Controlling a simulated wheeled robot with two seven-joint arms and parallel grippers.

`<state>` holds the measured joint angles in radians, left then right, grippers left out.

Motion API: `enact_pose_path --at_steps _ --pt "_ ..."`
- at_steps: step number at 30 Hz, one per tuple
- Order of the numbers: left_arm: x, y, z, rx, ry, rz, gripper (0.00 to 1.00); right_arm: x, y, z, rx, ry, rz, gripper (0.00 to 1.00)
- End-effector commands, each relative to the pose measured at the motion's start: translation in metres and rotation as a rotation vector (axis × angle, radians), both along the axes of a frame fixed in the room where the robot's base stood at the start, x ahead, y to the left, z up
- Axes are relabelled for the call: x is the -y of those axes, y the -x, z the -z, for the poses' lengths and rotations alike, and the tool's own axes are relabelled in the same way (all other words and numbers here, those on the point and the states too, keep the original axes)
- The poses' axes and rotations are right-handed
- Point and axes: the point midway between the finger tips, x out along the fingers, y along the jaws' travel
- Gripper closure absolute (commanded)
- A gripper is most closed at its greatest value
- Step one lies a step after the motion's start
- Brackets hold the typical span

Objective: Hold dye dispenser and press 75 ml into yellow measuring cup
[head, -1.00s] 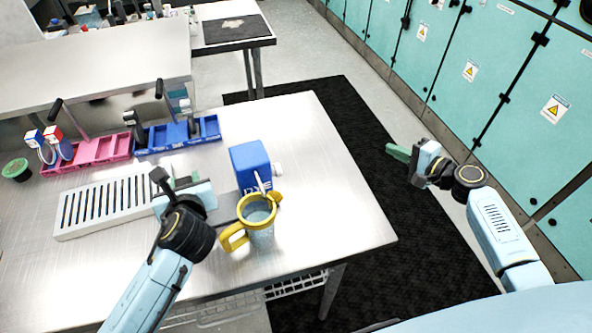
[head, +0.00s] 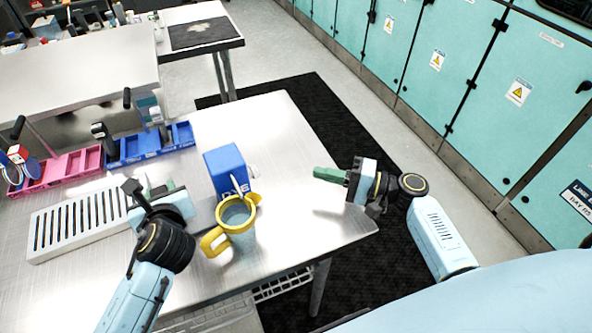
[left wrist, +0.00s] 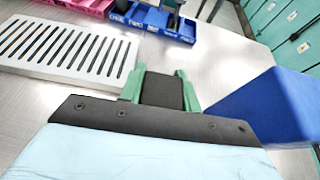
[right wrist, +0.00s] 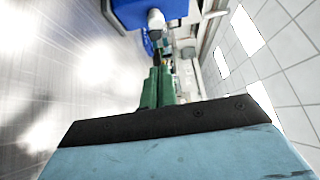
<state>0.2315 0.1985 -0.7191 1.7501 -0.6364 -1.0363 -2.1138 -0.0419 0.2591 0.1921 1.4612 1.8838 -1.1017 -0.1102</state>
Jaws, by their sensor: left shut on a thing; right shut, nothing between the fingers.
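The blue box-shaped dye dispenser (head: 225,168), with white lettering, stands upright on the table. Its white nozzle (right wrist: 156,18) shows in the right wrist view. The yellow-rimmed measuring cup (head: 240,242) stands in front of it, its yellow handle to the left. The cup's contents are unclear. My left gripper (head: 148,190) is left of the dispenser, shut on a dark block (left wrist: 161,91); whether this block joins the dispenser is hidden. The dispenser also fills the right of the left wrist view (left wrist: 270,105). My right gripper (head: 328,174) is shut and empty, right of the dispenser and apart from it.
A white slotted rack (head: 75,222) lies left of my left gripper. Blue (head: 150,143) and pink (head: 65,170) trays stand behind it. Teal cabinets (head: 470,60) line the right wall.

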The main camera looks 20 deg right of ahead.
Motion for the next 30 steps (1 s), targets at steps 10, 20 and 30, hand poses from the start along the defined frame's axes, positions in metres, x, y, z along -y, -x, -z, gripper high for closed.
enact_pose_path --at_steps 10,20,30 --pt "0.0 0.0 0.001 -0.003 -0.001 -0.001 0.87 -0.055 -0.045 -0.002 0.002 -0.002 -0.001 1.0" --pt "0.0 0.0 0.001 -0.003 -0.002 0.0 0.87 -0.101 -0.055 0.0 0.0 -0.002 0.0 1.0" --pt "0.0 0.0 0.001 -0.003 -0.002 0.0 0.87 -0.11 -0.054 0.0 0.0 0.0 0.002 1.0"
